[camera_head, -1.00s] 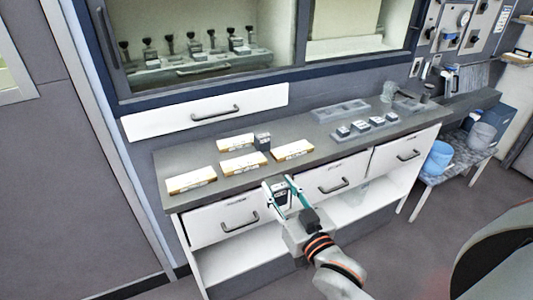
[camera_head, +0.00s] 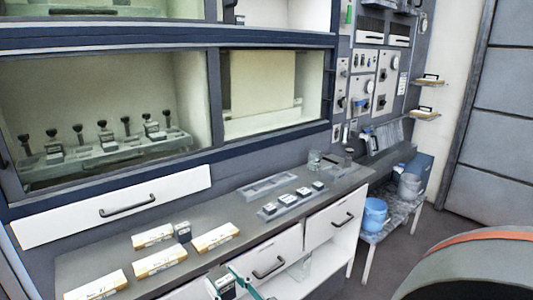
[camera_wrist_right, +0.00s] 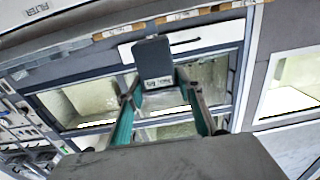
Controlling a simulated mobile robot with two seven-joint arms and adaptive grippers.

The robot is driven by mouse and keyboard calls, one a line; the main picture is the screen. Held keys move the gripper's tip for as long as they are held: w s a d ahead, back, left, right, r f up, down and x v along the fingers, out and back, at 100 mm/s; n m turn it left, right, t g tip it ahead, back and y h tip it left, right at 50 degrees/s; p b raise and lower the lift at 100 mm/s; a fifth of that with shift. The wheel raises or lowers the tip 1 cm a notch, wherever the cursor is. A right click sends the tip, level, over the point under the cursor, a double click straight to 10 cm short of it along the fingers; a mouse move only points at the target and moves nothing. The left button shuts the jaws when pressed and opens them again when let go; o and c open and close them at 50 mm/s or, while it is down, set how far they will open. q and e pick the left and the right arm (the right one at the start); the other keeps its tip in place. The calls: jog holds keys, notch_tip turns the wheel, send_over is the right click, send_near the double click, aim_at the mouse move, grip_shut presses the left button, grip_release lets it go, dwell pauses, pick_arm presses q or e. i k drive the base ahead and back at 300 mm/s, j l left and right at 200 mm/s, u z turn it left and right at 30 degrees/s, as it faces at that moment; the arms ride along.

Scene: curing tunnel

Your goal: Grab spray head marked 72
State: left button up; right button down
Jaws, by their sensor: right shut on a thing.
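My right gripper (camera_head: 238,281) is at the bottom of the head view, in front of the counter's edge. It is shut on a small dark block with a white label (camera_head: 222,286), probably a spray head. In the right wrist view, the same block (camera_wrist_right: 152,58) sits between the fingertips of my right gripper (camera_wrist_right: 162,92). Its label carries dark print too blurred to read, so I cannot confirm 72. A similar dark block (camera_head: 182,231) stands on the counter among the pale boxes. My left gripper is not in view.
Several pale boxes (camera_head: 160,260) lie on the grey counter (camera_head: 235,212). A rack of small labelled blocks (camera_head: 293,202) and an empty grey tray (camera_head: 270,186) stand farther right. Black-knobbed pieces (camera_head: 102,132) stand behind the window. A blue bucket (camera_head: 374,213) is on the right-hand table.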

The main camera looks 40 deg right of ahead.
aim_at(239, 19)
jog(key=l+u, duration=0.15)
jog(key=l, duration=0.45)
jog(key=k+l+u, duration=0.1)
jog(key=l, duration=0.5)
jog(key=l+u, duration=0.15)
jog(key=l, duration=0.45)
jog(key=k+l+u, duration=0.15)
jog(key=l, duration=0.45)
